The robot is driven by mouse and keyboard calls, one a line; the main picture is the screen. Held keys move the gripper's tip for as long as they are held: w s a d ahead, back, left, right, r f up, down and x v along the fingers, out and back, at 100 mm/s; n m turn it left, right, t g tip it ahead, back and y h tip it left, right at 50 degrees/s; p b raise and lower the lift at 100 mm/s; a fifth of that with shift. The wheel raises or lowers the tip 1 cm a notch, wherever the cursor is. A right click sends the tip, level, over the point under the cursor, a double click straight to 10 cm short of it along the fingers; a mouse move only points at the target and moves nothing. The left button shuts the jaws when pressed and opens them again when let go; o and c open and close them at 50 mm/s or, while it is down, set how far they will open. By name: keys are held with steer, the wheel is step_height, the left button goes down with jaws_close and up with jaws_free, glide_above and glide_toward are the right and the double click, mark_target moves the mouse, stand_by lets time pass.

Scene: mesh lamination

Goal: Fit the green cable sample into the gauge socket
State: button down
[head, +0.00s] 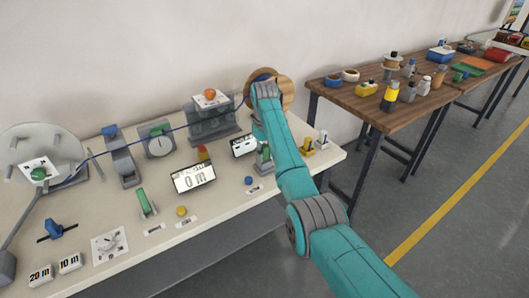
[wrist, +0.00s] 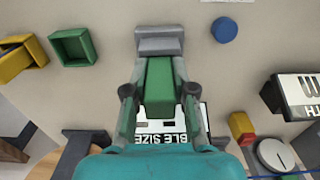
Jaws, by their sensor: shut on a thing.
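My gripper (wrist: 158,85) is shut on the green cable sample (wrist: 159,92), a green block lying between its two fingers in the wrist view. A grey block (wrist: 160,40) shows at the far end of the green; I cannot tell whether it is joined to it. In the head view the green sample (head: 265,155) shows in part beside my arm, above the right part of the bench. The display reading "CABLE SIZE" (wrist: 172,138) is partly covered by my gripper in the wrist view; it also shows in the head view (head: 243,145). I cannot make out the gauge socket.
A blue cylinder (wrist: 223,30) stands on the bench. Hollow green (wrist: 73,47) and yellow (wrist: 20,57) boxes are on the left in the wrist view. A "0m" display (head: 194,177) and a red-and-yellow block (head: 203,152) stand left of my arm in the head view.

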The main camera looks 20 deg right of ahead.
steer(key=shift+f, duration=0.1)
steer(key=c, duration=0.9)
jaws_free()
step_height(320, 180, up, 8)
steer(key=shift+f, duration=0.25)
